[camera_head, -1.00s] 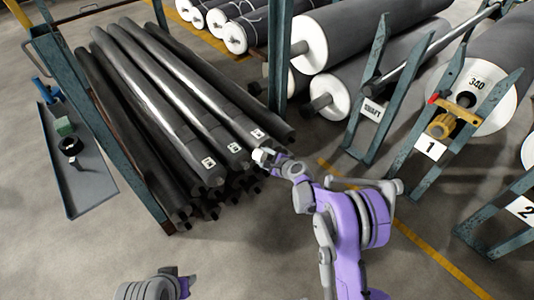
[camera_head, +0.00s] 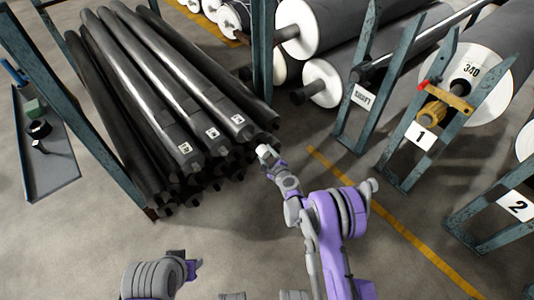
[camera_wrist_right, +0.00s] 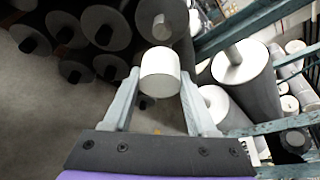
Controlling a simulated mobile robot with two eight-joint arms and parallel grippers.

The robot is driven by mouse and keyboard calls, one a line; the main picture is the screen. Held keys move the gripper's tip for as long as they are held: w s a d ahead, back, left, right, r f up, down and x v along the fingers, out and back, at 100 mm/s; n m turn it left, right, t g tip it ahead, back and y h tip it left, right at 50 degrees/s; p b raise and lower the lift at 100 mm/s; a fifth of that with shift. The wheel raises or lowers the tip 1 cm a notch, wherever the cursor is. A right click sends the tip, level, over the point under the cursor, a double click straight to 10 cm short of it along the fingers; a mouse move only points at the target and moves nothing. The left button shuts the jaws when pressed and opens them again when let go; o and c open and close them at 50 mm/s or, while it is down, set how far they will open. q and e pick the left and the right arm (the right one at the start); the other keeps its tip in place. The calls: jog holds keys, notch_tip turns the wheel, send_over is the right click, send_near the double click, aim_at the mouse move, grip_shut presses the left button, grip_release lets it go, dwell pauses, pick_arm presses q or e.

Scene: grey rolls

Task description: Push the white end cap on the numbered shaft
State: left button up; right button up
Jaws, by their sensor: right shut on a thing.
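Long dark shafts (camera_head: 150,75) lie stacked in a rack; several top ones carry small white number labels (camera_head: 238,119), too small to read surely. My right gripper (camera_head: 266,154) is shut on the white end cap (camera_wrist_right: 160,74), just off the near end of the rightmost labelled shaft. In the right wrist view the cap sits between both fingers, in front of a dark shaft end (camera_wrist_right: 175,15) with a narrower stub. The cap looks apart from that stub, but the gap is hard to judge. My left gripper (camera_head: 193,269) is at the bottom edge; its fingers are not clear.
A rack post (camera_head: 262,60) stands right of the shafts. Large grey rolls with white ends (camera_head: 322,84) lie behind it. Blue-green stands (camera_head: 425,135) with signs are at the right. A tray (camera_head: 60,175) with small items is at the left. Floor in front is clear.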

aim_at(250, 139)
jog(key=shift+a, duration=0.1)
jog(key=shift+w+a+f+b, duration=0.1)
jog(key=shift+w+a+b, duration=0.4)
jog(key=shift+w, duration=0.3)
jog(key=shift+w+a+b, duration=0.4)
jog(key=shift+w+a, duration=0.2)
jog(key=shift+w, duration=0.15)
jog(key=shift+w+a+b, duration=0.3)
jog(key=shift+w+a, duration=0.25)
jog(key=shift+w, duration=0.2)
jog(key=shift+b, duration=0.55)
jog(key=shift+w+a, duration=0.1)
jog(key=shift+w, duration=0.05)
dwell(0.5)
jog(key=shift+w+a+b, duration=0.45)
jog(key=shift+w+a, duration=0.15)
jog(key=shift+w, duration=0.2)
jog(key=shift+w+a, duration=0.55)
jog(key=shift+w, duration=0.25)
